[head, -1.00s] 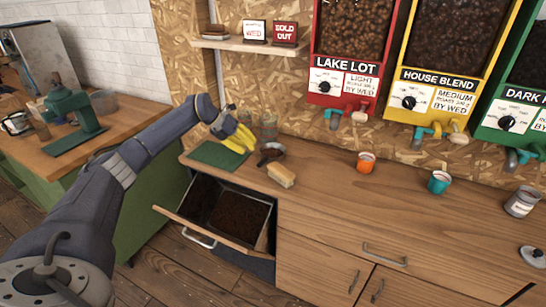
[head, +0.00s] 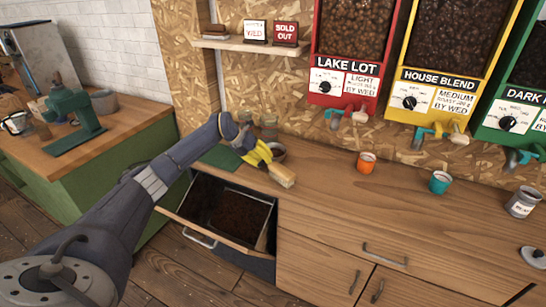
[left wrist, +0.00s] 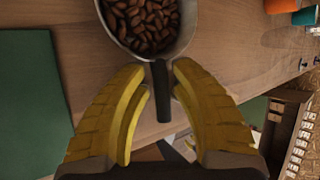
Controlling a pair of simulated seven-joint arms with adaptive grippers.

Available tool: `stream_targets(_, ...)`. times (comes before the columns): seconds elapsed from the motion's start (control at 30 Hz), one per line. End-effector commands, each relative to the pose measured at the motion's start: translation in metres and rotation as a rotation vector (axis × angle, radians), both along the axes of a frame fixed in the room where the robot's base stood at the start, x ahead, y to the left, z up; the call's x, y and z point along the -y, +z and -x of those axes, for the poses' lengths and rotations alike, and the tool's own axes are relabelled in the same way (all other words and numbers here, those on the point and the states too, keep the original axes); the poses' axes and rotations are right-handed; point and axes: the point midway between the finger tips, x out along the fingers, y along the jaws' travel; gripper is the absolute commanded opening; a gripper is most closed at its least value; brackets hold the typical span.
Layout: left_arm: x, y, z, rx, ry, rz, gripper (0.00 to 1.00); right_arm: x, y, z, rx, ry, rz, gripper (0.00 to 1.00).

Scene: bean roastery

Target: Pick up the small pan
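The small pan (head: 279,151) is on the wooden counter near the back wall, partly hidden behind my left gripper (head: 266,156). In the left wrist view the pan (left wrist: 150,48) has a pale rim and holds brown beans. Its dark handle (left wrist: 160,92) points toward my palm. The yellow fingers of my left gripper (left wrist: 160,78) are open, one on each side of the handle, with a gap to it on both sides. My right gripper is in neither view.
A wooden block-like brush (head: 281,176) lies just right of the gripper. A green mat (head: 221,157) lies to the left. Below, an open drawer (head: 206,233) holds dark grounds. Orange (head: 366,163) and teal (head: 439,182) cups stand farther right, with clear counter between.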

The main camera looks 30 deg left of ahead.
Motion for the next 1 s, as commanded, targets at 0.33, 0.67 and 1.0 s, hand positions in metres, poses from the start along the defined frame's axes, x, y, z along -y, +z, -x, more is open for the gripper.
stream_targets(0.33, 0.0017, -0.0029, -0.0017, 0.0, 0.0, 0.0, 0.27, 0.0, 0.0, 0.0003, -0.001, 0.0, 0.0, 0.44)
stream_targets(0.67, 0.0016, -0.0029, -0.0016, 0.0, 0.0, 0.0, 0.0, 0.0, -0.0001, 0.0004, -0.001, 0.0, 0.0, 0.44)
stream_targets(1.0, 0.0021, -0.003, -0.0016, -0.001, -0.001, 0.0, 0.0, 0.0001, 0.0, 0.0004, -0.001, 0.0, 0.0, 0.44)
